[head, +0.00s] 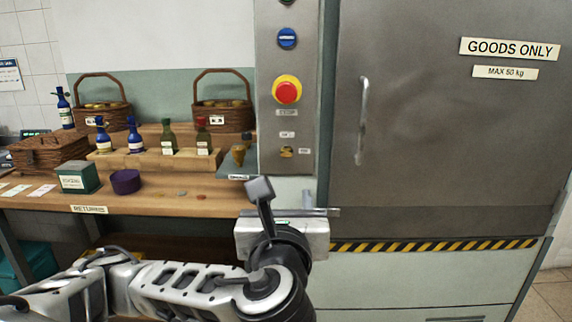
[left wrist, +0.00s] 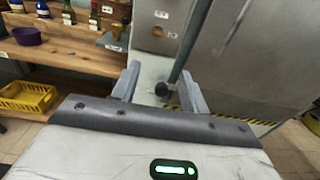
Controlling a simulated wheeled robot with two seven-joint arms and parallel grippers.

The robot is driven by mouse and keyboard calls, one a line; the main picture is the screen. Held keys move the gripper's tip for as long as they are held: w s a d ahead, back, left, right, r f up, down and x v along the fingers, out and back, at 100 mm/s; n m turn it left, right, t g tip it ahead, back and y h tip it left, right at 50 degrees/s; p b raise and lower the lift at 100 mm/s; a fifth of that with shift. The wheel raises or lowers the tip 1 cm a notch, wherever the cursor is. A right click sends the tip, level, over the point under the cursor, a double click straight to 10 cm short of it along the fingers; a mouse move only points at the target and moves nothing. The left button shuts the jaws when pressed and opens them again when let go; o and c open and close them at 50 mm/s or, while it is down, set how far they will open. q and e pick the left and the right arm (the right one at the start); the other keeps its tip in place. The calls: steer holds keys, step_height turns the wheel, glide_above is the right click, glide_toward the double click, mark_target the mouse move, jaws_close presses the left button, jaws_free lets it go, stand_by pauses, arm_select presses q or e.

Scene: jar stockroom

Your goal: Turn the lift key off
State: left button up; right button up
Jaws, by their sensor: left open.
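The brass-coloured lift key (head: 286,152) sits in its switch at the bottom of the grey control panel (head: 272,60), below a red stop button (head: 287,90). In the left wrist view the key (left wrist: 157,31) shows small near the panel's lower end. Whether it is turned on or off is too small to tell. My left gripper (head: 286,197) is below the panel, apart from the key. In the left wrist view its two fingers (left wrist: 160,75) stand apart with nothing gripped. My right gripper is not in view.
The lift door (head: 430,130) with its upright handle (head: 362,118) is right of the panel. A wooden bench (head: 200,202) with bottles, baskets, a green box (head: 78,178) and a purple bowl (head: 126,181) is at left. A yellow crate (left wrist: 28,97) is below it.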

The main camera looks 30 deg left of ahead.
mark_target(287, 154)
arm_select(q)
steer(key=shift+y, duration=0.4)
steer(key=x, duration=1.6)
steer(key=shift+s+a+r+p, duration=0.1)
steer(key=shift+a+r+p, duration=0.05)
steer(key=shift+p, duration=0.25)
jaws_close()
